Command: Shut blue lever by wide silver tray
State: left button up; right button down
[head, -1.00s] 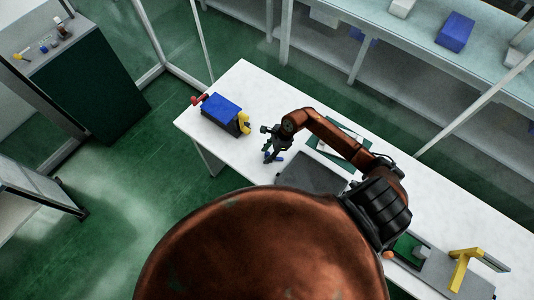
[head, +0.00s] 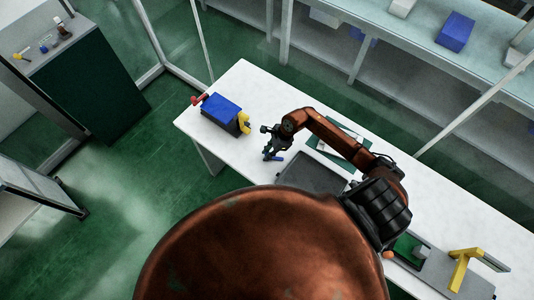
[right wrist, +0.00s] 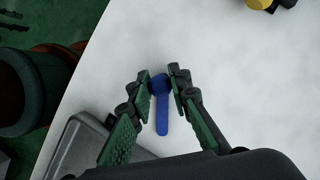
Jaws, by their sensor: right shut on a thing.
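In the head view the lever (head: 277,158) is a small blue bit beside the tray (head: 312,174). My right gripper (right wrist: 160,86) is shut on the lever's round end, and in the head view the gripper (head: 269,154) is low over the table left of the tray. My left gripper is not in view.
A box with a blue top (head: 222,108), a red part and a yellow part stands at the table's left end. A green board (head: 343,140) lies behind my right arm. A yellow lever (head: 464,265) stands at right. White table (head: 240,80) is clear behind the box.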

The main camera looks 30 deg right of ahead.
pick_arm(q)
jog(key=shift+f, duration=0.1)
pick_arm(e)
jog(key=shift+s+f+n+b, duration=0.1)
jog(key=shift+n+b, duration=0.2)
jog(key=shift+b, duration=0.15)
jog(key=s+n+g+b, duration=0.1)
jog(key=s+n+b, duration=0.1)
jog(key=b, duration=0.3)
jog(key=s+n+g+b, duration=0.1)
jog(key=n+b, duration=0.3)
jog(key=s+a+n+g+b, duration=0.1)
jog(key=s+n+g+b, duration=0.1)
jog(key=n+b, duration=0.2)
jog(key=shift+s+f+b, duration=0.15)
jog(key=shift+s+b, duration=0.15)
jog(key=shift+b, duration=0.5)
pick_arm(q)
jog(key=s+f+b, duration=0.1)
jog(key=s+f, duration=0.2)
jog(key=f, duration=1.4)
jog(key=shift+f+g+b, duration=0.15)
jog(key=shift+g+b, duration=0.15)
jog(key=shift+b, duration=0.1)
pick_arm(e)
jog(key=shift+s+d+r+n+g+h, duration=0.1)
jog(key=shift+s+r+n+g+h, duration=0.15)
jog(key=shift+s+n, duration=0.4)
jog(key=shift+w+n, duration=0.15)
jog(key=shift+n, duration=0.1)
